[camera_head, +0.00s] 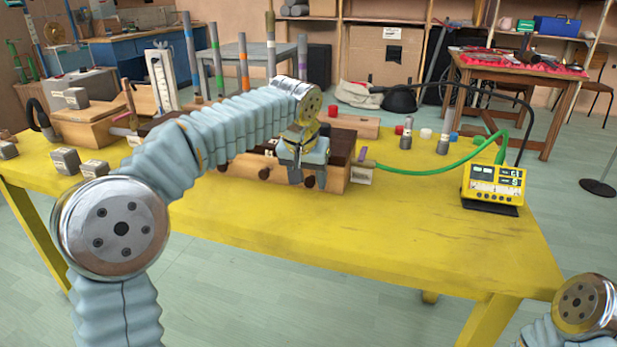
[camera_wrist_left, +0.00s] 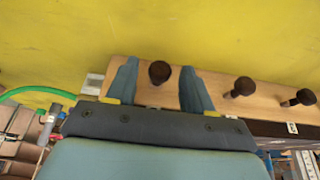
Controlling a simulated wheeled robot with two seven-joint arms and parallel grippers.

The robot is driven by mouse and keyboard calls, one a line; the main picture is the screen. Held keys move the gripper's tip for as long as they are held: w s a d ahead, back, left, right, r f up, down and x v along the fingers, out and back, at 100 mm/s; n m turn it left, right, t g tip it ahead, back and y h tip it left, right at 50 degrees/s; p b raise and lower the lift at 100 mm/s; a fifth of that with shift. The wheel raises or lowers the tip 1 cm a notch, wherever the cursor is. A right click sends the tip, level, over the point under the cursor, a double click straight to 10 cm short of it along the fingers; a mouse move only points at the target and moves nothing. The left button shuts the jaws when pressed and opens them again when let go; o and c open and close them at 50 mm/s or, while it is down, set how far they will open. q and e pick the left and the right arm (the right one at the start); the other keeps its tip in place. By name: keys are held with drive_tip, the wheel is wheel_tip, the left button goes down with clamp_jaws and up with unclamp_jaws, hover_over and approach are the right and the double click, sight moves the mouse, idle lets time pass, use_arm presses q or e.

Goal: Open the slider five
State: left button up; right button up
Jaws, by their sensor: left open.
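A wooden box (camera_head: 335,184) with a row of dark round knobs along its front side stands on the yellow table. I cannot read which knob is slider five. My left gripper (camera_head: 308,178) is at the right end of the box, its fingers pointing down. In the left wrist view the open fingers (camera_wrist_left: 160,88) stand on either side of the end knob (camera_wrist_left: 160,72), with a gap to each finger. Two other knobs, the middle one (camera_wrist_left: 240,87) and a farther one (camera_wrist_left: 300,97), lie to the right there. My right gripper is out of view.
A yellow meter (camera_head: 494,186) stands at the table's right, with a green cable (camera_head: 420,171) running to the box's right end. Grey metal blocks (camera_head: 65,160) lie at the left. Small cylinders (camera_head: 442,144) stand behind. The front of the yellow table (camera_head: 370,235) is clear.

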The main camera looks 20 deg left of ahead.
use_arm(q)
clamp_jaws()
idle(0.3)
drive_tip(key=shift+s+f+b, duration=0.15)
drive_tip(key=shift+s+b, duration=0.65)
drive_tip(key=shift+s, duration=0.7)
unclamp_jaws()
drive_tip(key=shift+r, duration=0.2)
